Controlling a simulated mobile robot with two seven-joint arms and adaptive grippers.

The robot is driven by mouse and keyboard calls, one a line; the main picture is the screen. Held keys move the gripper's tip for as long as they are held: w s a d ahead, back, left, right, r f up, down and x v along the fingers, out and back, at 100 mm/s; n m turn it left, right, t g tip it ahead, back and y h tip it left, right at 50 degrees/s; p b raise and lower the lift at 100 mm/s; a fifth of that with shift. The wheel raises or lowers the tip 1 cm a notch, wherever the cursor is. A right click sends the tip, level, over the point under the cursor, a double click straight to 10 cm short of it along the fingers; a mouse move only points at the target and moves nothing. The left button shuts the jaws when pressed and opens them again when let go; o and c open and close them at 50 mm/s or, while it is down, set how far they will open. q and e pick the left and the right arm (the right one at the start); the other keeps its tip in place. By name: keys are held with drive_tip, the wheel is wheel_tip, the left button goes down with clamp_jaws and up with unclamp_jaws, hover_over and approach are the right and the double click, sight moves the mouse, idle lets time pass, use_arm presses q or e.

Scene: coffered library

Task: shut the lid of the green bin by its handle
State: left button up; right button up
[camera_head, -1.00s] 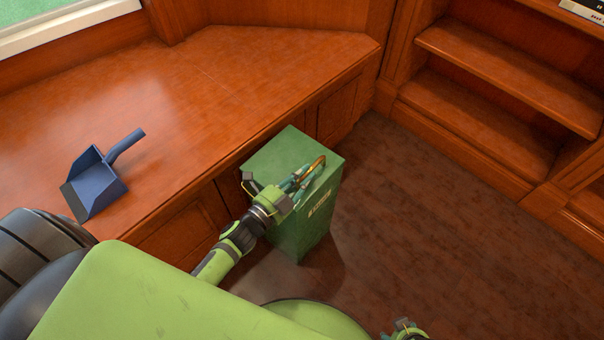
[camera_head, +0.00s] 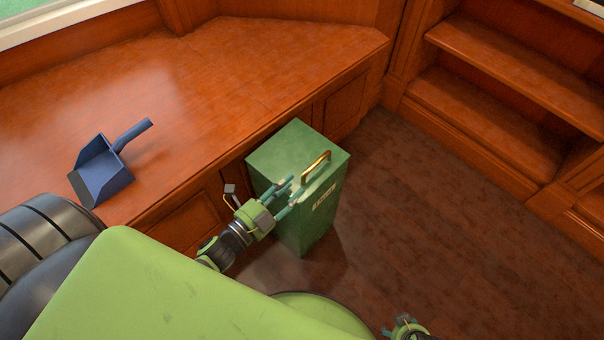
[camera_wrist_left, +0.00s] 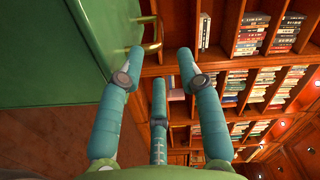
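The green bin (camera_head: 318,215) stands on the floor against the wooden bench. Its lid (camera_head: 290,150) lies flat and closed on top, with a brass handle (camera_head: 316,169) near its front edge. My left gripper (camera_head: 288,190) is just in front of the handle, apart from it, with its teal fingers spread and empty. In the left wrist view the open fingers (camera_wrist_left: 170,65) show below the handle (camera_wrist_left: 152,32), and the green bin (camera_wrist_left: 60,50) fills the upper left.
A blue dustpan (camera_head: 103,170) lies on the wooden bench top (camera_head: 220,80) at the left. Wooden shelves (camera_head: 510,90) stand at the right. The dark wood floor (camera_head: 430,220) right of the bin is clear.

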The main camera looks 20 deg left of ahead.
use_arm(q)
drive_tip(key=shift+v, duration=2.3)
